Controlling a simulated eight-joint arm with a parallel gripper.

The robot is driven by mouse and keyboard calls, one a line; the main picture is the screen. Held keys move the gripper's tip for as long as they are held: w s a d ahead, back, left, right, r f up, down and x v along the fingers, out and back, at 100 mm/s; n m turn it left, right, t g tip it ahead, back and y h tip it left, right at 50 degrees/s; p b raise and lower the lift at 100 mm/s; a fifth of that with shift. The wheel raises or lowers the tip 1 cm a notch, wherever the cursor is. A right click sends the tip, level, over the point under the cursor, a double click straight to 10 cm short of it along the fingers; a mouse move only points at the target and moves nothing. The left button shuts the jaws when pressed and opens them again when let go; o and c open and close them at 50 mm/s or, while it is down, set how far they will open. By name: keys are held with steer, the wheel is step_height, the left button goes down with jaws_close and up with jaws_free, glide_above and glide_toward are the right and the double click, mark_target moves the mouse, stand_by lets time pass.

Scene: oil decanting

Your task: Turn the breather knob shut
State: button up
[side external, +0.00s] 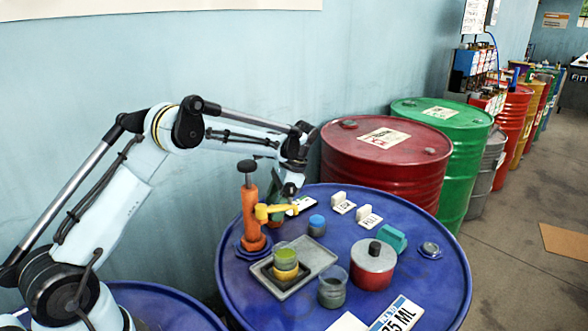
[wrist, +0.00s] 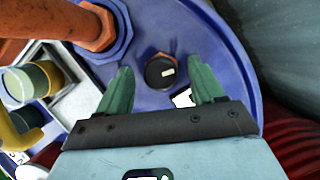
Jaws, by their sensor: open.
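The breather knob (wrist: 162,71) is a round black knob with a short white mark, on an orange hex base on the blue drum top (wrist: 226,60). In the wrist view it shows between and beyond the green fingertips of my gripper (wrist: 160,73). My gripper is open, with a clear gap on both sides of the knob and nothing held. How far above the knob the fingertips are, I cannot tell. In the side view my wrist (side external: 292,165) hangs over the back of the drum top (side external: 445,265), behind the orange pump (side external: 252,215), and the knob cannot be made out.
The pump's yellow spout (side external: 276,211) points over a grey tray (side external: 318,262) holding a cup. A grey cup (side external: 332,289), red tin (side external: 374,268), teal block (side external: 392,238), blue-topped jar (side external: 317,225) and white signs (side external: 342,204) stand nearby. A red drum (side external: 385,160) stands behind.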

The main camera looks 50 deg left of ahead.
steer(key=c, duration=1.1)
steer(key=shift+o, duration=0.2)
steer(key=shift+n+h, duration=0.5)
steer(key=shift+n, duration=1)
steer(key=o, duration=1.1)
steer(key=shift+g, duration=0.3)
steer(key=shift+c, duration=0.2)
steer(key=shift+r, duration=0.1)
steer(key=v, duration=0.7)
steer(key=shift+r, duration=0.2)
